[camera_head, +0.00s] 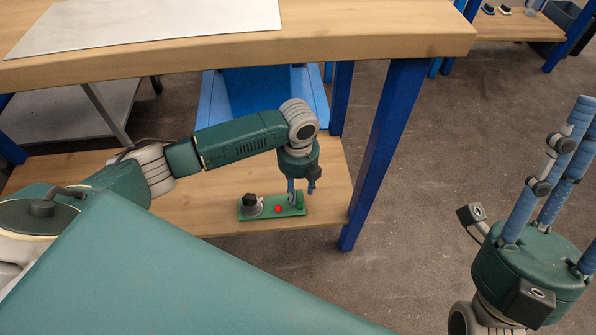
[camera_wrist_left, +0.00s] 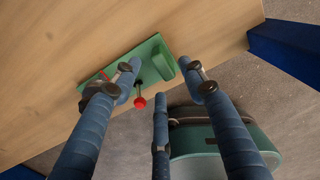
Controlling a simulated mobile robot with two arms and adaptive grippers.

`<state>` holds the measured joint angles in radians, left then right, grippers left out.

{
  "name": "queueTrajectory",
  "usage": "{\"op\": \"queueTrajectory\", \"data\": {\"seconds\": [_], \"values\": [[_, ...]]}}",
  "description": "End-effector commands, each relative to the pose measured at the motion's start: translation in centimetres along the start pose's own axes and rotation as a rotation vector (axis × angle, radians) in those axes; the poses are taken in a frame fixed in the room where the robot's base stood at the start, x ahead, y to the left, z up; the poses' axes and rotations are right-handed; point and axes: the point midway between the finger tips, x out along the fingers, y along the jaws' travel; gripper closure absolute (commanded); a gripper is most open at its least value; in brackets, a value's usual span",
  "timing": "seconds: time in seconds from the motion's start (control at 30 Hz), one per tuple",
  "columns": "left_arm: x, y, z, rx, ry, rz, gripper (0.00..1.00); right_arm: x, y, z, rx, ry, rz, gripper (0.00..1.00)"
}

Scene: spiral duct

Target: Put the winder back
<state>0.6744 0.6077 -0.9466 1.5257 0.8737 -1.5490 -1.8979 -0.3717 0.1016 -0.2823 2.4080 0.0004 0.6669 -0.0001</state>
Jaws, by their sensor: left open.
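A small green device, which appears to be the winder (camera_head: 290,212), lies on the wooden lower shelf of the workbench. It carries a dark-topped grey part and a red knob. In the left wrist view, the winder (camera_wrist_left: 156,62) shows a green base with a raised edge and a red ball (camera_wrist_left: 139,103) on a thin rod. My left gripper (camera_head: 302,189) points down over its right end. Its fingers (camera_wrist_left: 160,82) are open and spread around that end; contact cannot be told. My right gripper (camera_head: 552,165) is open and empty, pointing up, away from the bench.
The wooden benchtop (camera_head: 370,32) with a pale sheet (camera_head: 140,22) on it overhangs the lower shelf (camera_head: 322,180). A blue leg (camera_head: 388,140) stands right of the winder. A blue object (camera_head: 252,92) is behind my left arm. Open floor lies to the right.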

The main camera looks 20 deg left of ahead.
Motion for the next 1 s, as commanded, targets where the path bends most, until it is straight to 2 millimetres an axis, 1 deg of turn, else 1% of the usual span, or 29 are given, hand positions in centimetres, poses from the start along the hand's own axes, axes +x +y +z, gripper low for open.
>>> {"op": "queueTrajectory", "data": {"seconds": [0.03,0.23,0.4,0.5,0.6,0.7,0.83,1.0], "values": [[-0.9,-0.1,0.1,0.001,-0.002,-0.002,0.57,0.3,0.1,1.1,-0.003,-0.053,0.001,0.65],[-3.1,-0.1,0.1,0.0,-0.002,-0.002,0.57,-0.2,0.6,6.1,-0.015,-0.272,0.007,0.65],[-5.0,0.0,0.1,-0.001,-0.002,-0.001,0.57,-1.5,1.1,10.0,-0.025,-0.456,0.014,0.65],[-5.9,0.0,0.1,0.0,-0.002,-0.002,0.57,-2.5,1.3,11.9,-0.029,-0.552,0.018,0.65],[-6.7,0.0,0.1,0.0,-0.001,-0.001,0.57,-3.5,1.5,13.3,-0.032,-0.627,0.022,0.65],[-7.1,0.0,0.0,0.0,-0.001,-0.001,0.57,-4.3,1.7,14.3,-0.034,-0.679,0.024,0.65],[-7.4,0.0,0.0,0.0,0.0,-0.001,0.57,-4.8,1.8,14.9,-0.036,-0.713,0.026,0.65],[-7.5,0.0,0.0,0.0,0.0,-0.001,0.57,-5.0,1.8,15.0,-0.036,-0.72,0.026,0.65]]}}
